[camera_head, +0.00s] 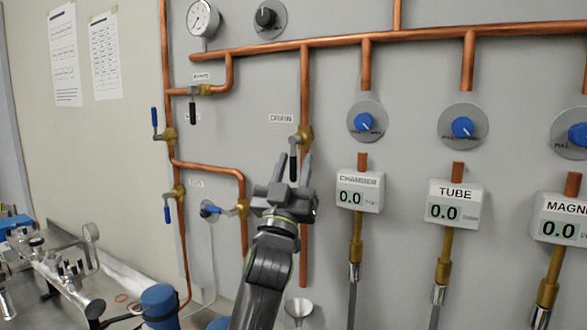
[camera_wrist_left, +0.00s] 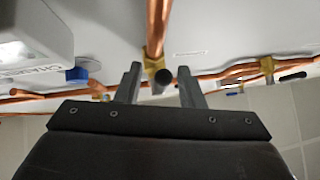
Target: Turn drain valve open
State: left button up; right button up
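The drain valve (camera_head: 304,138) is a brass body on a vertical copper pipe, beside the DRAIN label (camera_head: 281,118). Its black handle (camera_head: 293,166) hangs straight down. My left gripper (camera_head: 295,159) is open, with its fingers pointing up on either side of the handle in the head view. The left wrist view shows the round dark end of the handle (camera_wrist_left: 163,76) between the open fingers (camera_wrist_left: 160,72), with gaps on both sides. The brass body (camera_wrist_left: 154,57) is just beyond. I cannot tell how deep the handle lies between the fingers. My right gripper is not in view.
To the left are blue-handled valves (camera_head: 168,134) and another black-handled valve (camera_head: 193,108). To the right are the CHAMBER gauge box (camera_head: 360,191), the TUBE gauge box (camera_head: 455,204) and blue knobs (camera_head: 366,122). Copper pipes run along the grey wall. A bench with metal fittings stands lower left.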

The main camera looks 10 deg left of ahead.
pick_arm(q)
jog(key=shift+f, duration=0.1)
jog(key=b+v, duration=0.1)
jog(key=v, duration=0.4)
jog(key=shift+s+f, duration=0.15)
jog(key=shift+f, duration=0.05)
jog(key=b, duration=0.7)
send_near(292, 174)
jog(key=shift+s+d+v, duration=0.2)
jog(key=shift+d+v, duration=0.1)
jog(key=shift+v, duration=2.75)
jog(key=shift+a+r, duration=0.2)
jog(key=shift+a, duration=0.05)
